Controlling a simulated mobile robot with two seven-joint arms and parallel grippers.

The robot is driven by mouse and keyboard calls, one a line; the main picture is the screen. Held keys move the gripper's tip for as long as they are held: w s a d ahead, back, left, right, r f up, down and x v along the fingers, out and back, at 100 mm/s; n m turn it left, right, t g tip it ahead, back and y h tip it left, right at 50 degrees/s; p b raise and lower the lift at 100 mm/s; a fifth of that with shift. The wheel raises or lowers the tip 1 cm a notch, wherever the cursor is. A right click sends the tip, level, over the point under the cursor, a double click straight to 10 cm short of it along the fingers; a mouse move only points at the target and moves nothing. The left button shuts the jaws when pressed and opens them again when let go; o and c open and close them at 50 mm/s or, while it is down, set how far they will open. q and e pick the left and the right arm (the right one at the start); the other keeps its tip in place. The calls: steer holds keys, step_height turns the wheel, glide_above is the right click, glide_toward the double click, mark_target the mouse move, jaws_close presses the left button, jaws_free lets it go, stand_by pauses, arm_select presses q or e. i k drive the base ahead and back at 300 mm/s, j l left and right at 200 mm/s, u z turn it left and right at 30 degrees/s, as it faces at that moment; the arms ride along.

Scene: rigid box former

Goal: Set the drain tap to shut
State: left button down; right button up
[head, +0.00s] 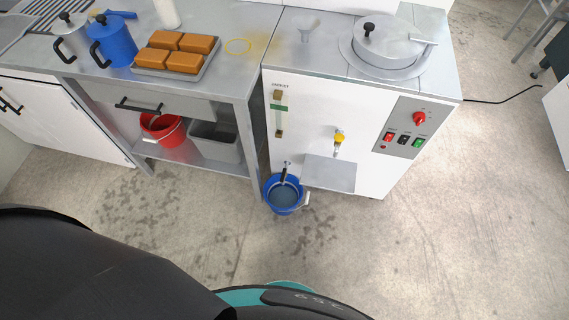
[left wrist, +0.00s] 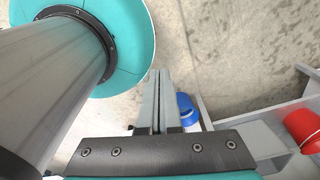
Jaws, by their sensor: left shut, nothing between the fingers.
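A white machine (head: 300,150) stands right of the counter. Low on its front left is a small metal tap with a black lever (head: 284,175), which I take as the drain tap; the lever points down, slightly tilted, above a blue bucket (head: 270,198) of dark liquid on the floor. Whether the tap is open or shut is too small to tell. The blue bucket also shows in the left wrist view (left wrist: 185,103), partly hidden behind my left gripper (left wrist: 160,75). That gripper is shut and empty, apart from the tap. My right gripper is in neither view.
A yellow-handled tap (head: 339,138) sits above a metal shelf (head: 330,174) on the machine front. A control panel (head: 402,128) with a red knob is at right. A red bucket (head: 172,138) and a grey bin (head: 216,143) stand under the counter. The floor ahead is clear.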

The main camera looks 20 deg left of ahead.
mark_target(284, 172)
steer(key=i+j+z, duration=0.2)
steer(key=i, duration=0.2)
steer(key=i+j+z, duration=0.15)
steer(key=i+j, duration=0.2)
steer(key=i, duration=0.1)
